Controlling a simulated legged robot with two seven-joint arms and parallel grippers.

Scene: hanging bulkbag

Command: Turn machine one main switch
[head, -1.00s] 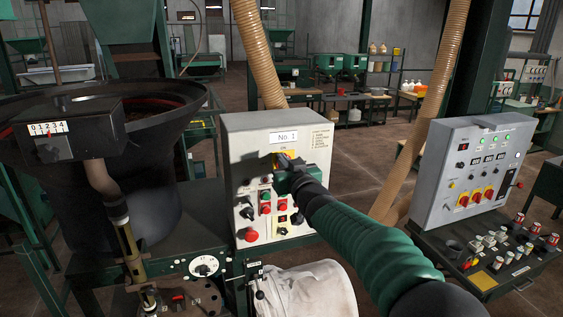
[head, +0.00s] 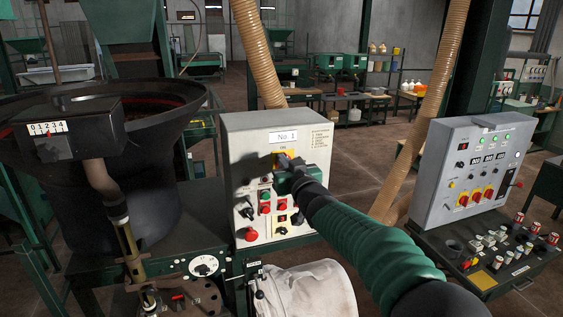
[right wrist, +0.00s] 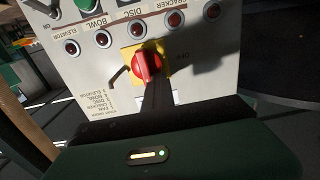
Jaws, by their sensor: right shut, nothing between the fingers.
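The grey control box labelled No. 1 (head: 240,150) stands in the middle of the head view. Its main switch is a red knob (right wrist: 146,64) on a yellow plate (right wrist: 126,52), seen from close up in the right wrist view. In the head view the yellow plate (head: 276,160) is partly hidden by my right gripper (head: 286,165). In the right wrist view the dark fingers of my right gripper (right wrist: 154,88) are shut, with their tips at the knob's edge. I cannot tell whether they touch it. My left gripper is not in view.
Below the switch are push buttons, lamps and a red knob (head: 251,234). A second control box (head: 450,150) with red and yellow switches stands to the right. A dark bowl (head: 150,190) is at left, and a white sack (head: 310,290) hangs below the box.

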